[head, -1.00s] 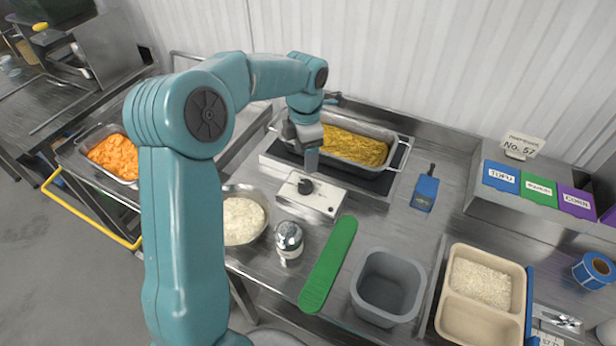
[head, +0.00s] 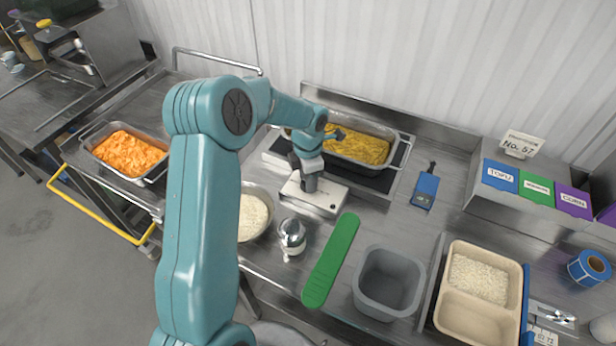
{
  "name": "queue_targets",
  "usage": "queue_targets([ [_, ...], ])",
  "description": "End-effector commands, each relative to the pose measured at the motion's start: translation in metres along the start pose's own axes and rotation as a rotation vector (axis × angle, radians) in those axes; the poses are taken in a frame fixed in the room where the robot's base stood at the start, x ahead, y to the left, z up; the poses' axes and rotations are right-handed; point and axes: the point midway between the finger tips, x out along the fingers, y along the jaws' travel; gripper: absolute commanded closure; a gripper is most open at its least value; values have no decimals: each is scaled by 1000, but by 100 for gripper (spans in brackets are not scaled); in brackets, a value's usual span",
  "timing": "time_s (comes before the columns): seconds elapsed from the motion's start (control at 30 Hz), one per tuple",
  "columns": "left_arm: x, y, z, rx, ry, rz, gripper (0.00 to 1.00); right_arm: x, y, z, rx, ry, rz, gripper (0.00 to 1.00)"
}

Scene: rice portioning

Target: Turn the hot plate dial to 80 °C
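The hot plate (head: 375,184) is a dark slab under a metal pan of yellow food (head: 362,147). Its white control box (head: 325,203) sticks out in front. My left gripper (head: 308,188) points down at the box from above, where the dark dial was visible earlier. The dial is now hidden behind the gripper, and I cannot tell whether the fingers touch it or are closed around it. The dial's setting cannot be read. My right gripper is not in view.
A bowl of white rice (head: 253,217), a metal shaker (head: 291,237) and a green strip (head: 331,260) lie near the box. A grey container (head: 388,284), a beige tray (head: 443,318) and a blue thermometer-like device (head: 426,190) are to the right. A pan of orange food (head: 128,152) stands left.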

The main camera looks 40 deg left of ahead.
Motion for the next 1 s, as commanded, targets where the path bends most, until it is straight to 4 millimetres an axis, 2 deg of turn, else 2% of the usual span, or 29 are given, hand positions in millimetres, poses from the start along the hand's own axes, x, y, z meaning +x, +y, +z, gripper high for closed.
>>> queue_targets([
  [0.47,3,0,0,68,1,0,88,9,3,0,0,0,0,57],
  [0.67,4,0,0,202,1,0,88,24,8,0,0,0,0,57],
  [1.0,4,0,-1,522,2,-1,88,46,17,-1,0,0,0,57],
])
